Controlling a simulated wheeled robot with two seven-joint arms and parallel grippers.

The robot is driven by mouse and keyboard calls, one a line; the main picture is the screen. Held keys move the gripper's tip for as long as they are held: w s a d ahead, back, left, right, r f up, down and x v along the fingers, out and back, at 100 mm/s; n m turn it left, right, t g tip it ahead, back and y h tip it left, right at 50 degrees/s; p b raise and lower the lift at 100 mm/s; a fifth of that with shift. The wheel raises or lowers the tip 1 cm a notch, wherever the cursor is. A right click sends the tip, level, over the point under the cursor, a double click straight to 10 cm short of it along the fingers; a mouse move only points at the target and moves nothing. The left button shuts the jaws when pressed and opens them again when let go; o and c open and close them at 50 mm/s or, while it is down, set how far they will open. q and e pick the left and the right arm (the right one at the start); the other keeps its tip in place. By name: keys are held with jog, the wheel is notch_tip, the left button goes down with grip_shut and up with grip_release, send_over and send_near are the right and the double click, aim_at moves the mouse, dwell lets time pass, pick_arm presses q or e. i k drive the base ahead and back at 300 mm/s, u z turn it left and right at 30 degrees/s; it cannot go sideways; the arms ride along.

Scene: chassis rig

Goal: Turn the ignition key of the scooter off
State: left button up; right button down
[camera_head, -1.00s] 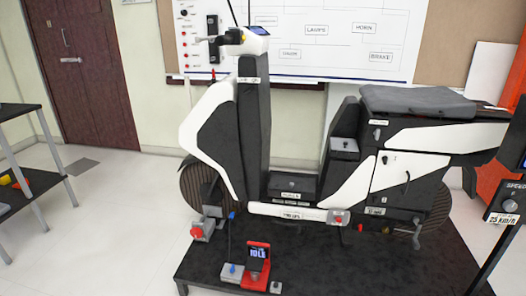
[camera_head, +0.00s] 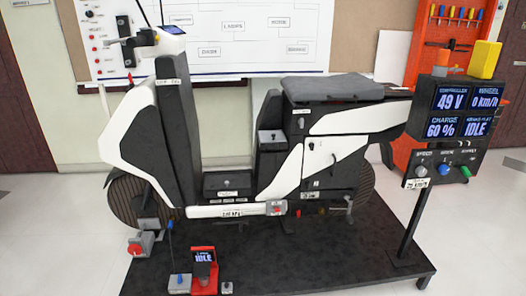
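The white and black scooter (camera_head: 180,130) stands side-on on a dark platform (camera_head: 345,262), its handlebar end at the left. The ignition key is too small to make out with certainty. A small light fitting that may be a lock or key (camera_head: 301,122) shows on the side panel below the seat (camera_head: 330,87). Another small fitting shows on the black box (camera_head: 271,138) in front of the seat. Neither of my grippers is in view.
A display panel (camera_head: 457,115) on a post stands at the right, reading 49 V, 0 km/h, 60 % and IDLE. A small red display unit (camera_head: 204,258) sits at the platform's front. A whiteboard (camera_head: 240,50) hangs behind. Pale floor is open at both sides.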

aim_at(169, 93)
jog(key=z, duration=0.1)
jog(key=k, duration=1)
jog(key=u, duration=1.7)
jog(key=i, duration=1.5)
jog(key=u, duration=0.3)
jog(key=i, duration=1.45)
jog(key=z, duration=0.75)
